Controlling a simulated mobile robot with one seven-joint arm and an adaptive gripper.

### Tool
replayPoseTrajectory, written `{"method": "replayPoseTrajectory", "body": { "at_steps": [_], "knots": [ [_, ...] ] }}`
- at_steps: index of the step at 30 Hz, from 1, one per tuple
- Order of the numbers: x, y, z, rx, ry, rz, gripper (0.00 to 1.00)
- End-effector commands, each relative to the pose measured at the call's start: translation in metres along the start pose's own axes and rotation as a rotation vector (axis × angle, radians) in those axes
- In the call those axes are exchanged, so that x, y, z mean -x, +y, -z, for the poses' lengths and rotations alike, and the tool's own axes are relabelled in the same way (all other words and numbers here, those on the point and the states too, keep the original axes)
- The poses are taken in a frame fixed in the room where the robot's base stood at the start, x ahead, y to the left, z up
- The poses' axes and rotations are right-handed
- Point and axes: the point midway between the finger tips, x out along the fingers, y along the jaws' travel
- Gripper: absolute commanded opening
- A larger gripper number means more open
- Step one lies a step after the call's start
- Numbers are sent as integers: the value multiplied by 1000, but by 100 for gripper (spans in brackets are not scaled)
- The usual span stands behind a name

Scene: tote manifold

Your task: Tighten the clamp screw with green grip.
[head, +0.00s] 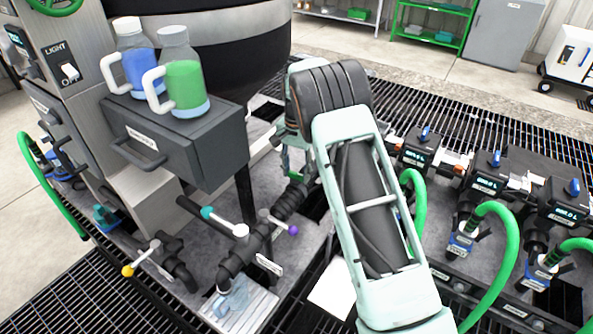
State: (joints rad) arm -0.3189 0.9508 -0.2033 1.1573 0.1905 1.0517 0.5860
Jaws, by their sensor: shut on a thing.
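My mint-green arm runs from the bottom right up to a dark elbow and then down behind itself. My gripper is hidden behind the arm, so neither its fingers nor anything held shows. A small green part (285,160) shows just left of the arm, above the black pipe. I cannot tell whether it is the clamp screw's green grip or part of a fixture. The black pipe manifold (254,241) lies on the grey deck below it, with teal-, purple- and yellow-tipped handles.
Two jugs, blue (138,68) and green (184,82), stand on a dark drawer box (160,140) at left. Green hoses (496,270) loop over several black valve units with blue levers at right. A dark tank stands behind. Grating surrounds the deck.

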Motion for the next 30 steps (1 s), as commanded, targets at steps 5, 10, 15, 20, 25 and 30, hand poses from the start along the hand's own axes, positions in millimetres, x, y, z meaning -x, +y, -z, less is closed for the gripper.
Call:
{"method": "replayPoseTrajectory", "body": {
  "at_steps": [5,10,15,20,25,30],
  "knots": [
    [2,-1,1,-71,3,2,16],
    [1,-1,1,-107,3,2,16],
    [1,-1,1,-121,3,3,16],
    [1,-1,1,-122,2,3,16],
    [1,-1,1,-122,2,3,42],
    [1,0,1,-121,1,2,58]
  ]
}}
